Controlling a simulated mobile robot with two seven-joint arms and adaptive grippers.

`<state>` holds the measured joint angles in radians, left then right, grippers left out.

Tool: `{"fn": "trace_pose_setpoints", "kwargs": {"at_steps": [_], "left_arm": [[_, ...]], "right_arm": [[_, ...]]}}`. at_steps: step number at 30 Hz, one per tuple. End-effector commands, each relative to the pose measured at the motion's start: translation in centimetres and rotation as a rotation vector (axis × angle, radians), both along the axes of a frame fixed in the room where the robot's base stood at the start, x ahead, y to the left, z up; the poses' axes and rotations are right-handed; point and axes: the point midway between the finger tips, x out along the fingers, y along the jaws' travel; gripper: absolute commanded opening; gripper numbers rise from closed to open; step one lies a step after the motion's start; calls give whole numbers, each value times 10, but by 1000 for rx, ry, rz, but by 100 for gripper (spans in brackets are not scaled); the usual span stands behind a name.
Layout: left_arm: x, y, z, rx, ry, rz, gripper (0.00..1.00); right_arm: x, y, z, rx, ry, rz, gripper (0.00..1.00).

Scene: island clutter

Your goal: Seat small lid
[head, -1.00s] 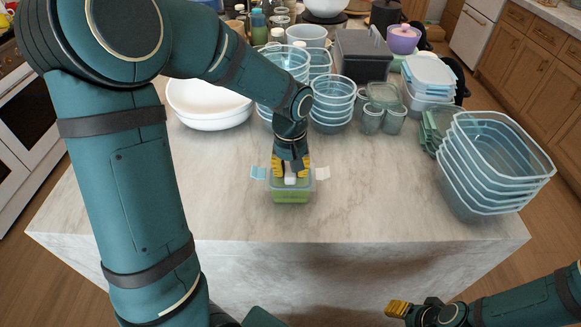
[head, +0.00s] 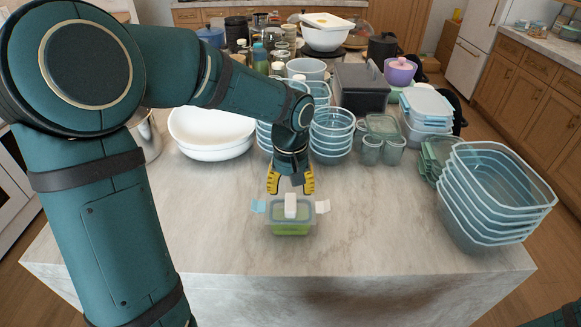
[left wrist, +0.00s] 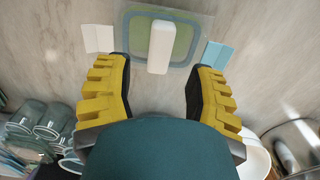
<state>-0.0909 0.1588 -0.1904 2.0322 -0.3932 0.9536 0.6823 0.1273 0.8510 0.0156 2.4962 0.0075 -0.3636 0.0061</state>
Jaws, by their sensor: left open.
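A small container (head: 290,230) with green contents stands on the counter in the head view. A clear lid with a blue-grey rim (head: 275,213) lies over its top; it also shows in the left wrist view (left wrist: 188,43). I cannot tell whether it is pressed fully down. A white block (head: 290,205) stands up from the lid as a grip. A blue flap (head: 258,206) and a white flap (head: 322,206) stick out at the sides. My left gripper (head: 291,185) is open and empty, just behind the block and apart from it. My right gripper is out of view.
Stacked round bowls (head: 331,133) and a large white bowl (head: 211,133) stand behind my left gripper. A tall stack of clear rectangular containers (head: 485,200) is at the right. Small lidded cups (head: 371,150) stand at the back. The counter in front is clear.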

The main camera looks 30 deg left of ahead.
Motion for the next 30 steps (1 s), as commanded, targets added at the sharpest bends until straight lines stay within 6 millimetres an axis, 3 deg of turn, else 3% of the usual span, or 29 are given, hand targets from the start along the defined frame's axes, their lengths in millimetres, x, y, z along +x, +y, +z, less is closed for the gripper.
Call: {"fn": "trace_pose_setpoints", "kwargs": {"at_steps": [6,12,30], "left_arm": [[0,0,43,0,-4,1,55],[0,0,63,1,-1,0,55],[-1,0,66,0,1,0,55]], "right_arm": [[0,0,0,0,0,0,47],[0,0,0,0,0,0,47],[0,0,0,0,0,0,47]]}}
